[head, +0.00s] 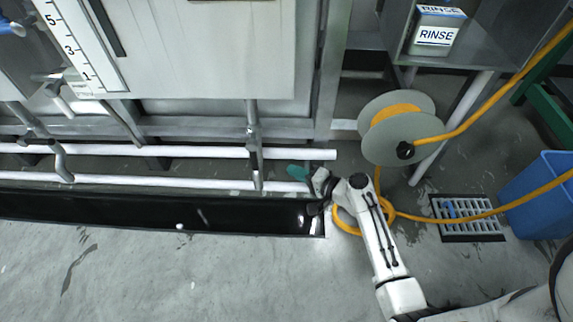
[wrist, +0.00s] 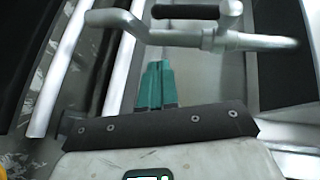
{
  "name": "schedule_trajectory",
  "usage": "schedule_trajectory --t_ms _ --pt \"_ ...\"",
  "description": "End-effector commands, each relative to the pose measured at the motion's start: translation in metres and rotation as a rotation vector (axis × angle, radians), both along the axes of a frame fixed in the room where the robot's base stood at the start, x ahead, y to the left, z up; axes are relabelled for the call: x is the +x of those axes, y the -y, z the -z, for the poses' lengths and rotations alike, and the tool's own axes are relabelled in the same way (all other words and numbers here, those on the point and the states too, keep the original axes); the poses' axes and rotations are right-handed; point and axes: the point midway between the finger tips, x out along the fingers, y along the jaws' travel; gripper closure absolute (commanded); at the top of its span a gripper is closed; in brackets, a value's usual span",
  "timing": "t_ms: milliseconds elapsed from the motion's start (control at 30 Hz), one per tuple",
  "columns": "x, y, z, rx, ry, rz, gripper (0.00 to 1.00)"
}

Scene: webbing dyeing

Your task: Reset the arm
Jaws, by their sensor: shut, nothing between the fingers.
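My gripper (head: 298,173) shows in the head view at the end of my white arm, low near the right end of the white pipes. Its teal fingers also show in the wrist view (wrist: 157,87), close together with nothing between them. In the wrist view a grey metal pipe with a dark-gripped lever (wrist: 185,12) crosses just beyond the fingertips. I cannot tell whether the fingers touch it.
A yellow hose (head: 463,130) runs from a grey reel (head: 367,150) across the right side. A blue bin (head: 540,195) and a floor drain (head: 468,222) lie at the right. A black trough (head: 150,212) runs along the floor at left. The front floor is clear.

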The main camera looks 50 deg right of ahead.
Motion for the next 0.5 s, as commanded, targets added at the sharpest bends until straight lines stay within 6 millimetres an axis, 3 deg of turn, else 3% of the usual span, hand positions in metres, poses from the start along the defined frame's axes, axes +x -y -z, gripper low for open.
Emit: schedule_trajectory --t_ms 200,500 --pt "-0.033 0.003 -0.001 0.001 -0.001 0.001 1.00" --pt "-0.044 0.004 0.000 0.000 0.000 0.000 1.00"
